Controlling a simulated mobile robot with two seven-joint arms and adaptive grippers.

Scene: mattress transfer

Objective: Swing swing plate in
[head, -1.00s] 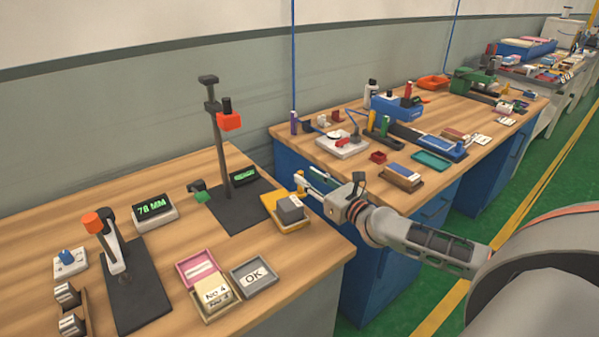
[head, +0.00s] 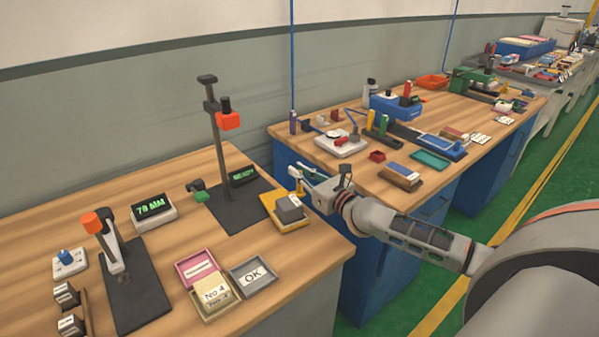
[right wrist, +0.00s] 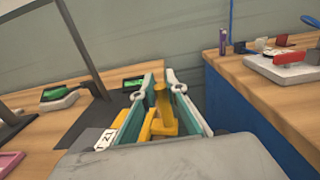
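The swing plate is a yellow plate (head: 292,226) at the right edge of the near bench, bearing a grey block (head: 290,208). A yellow upright post stands at its back right, partly hidden by my right gripper in the head view. My right gripper (head: 298,178) is at this post. In the right wrist view the post (right wrist: 161,103) stands between the two teal-lined fingers (right wrist: 160,95). The fingers look open around it; contact is not clear. The block's white label (right wrist: 105,140) shows at the lower left there. My left gripper is not in view.
A black stand (head: 221,140) with an orange-red head rises left of the plate, beside a small display. An OK tray (head: 253,279), a pink tray (head: 198,268) and a No 4 box (head: 214,296) lie in front. A second bench (head: 335,165) stands beyond a gap.

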